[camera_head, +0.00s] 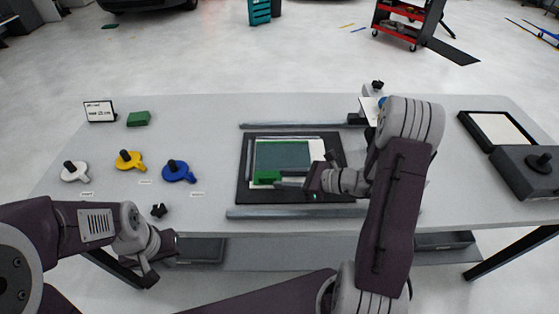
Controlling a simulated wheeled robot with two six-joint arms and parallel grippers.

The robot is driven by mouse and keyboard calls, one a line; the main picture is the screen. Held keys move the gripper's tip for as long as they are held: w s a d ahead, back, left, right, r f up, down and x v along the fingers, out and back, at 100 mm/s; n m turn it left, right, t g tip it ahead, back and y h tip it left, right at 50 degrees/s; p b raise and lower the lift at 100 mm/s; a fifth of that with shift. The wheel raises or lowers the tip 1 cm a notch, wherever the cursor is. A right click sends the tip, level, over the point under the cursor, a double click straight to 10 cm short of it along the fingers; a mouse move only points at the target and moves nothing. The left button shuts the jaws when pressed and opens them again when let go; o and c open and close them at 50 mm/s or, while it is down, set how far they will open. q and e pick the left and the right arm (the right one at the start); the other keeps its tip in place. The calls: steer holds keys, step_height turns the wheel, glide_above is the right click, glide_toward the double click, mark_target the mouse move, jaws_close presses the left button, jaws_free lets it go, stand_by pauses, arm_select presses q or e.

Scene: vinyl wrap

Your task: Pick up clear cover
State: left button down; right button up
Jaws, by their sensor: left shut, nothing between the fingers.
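A dark flat board (246,190) lies mid-table with a pale sheet (318,150) and a teal rectangular panel (283,155) on it. I cannot tell for certain which piece is the clear cover; no see-through edge stands out. My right gripper (284,183) reaches in from the right, low over the front part of the panel. A small green block (266,177) is at its fingertips; whether the fingers grip it is unclear. My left gripper (150,270) is at the table's front left edge, away from the board, shut and empty.
Grey rails (300,212) lie before and behind the board. White (75,171), yellow (130,160) and blue (179,171) knobbed discs stand at left, with another green block (138,118) behind. A black-framed tray (497,128) and dark box (530,170) are at right.

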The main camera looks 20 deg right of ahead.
mark_target(272, 179)
steer(key=x, duration=0.3)
steer(key=shift+a+f, duration=0.2)
steer(key=shift+a, duration=0.05)
jaws_close()
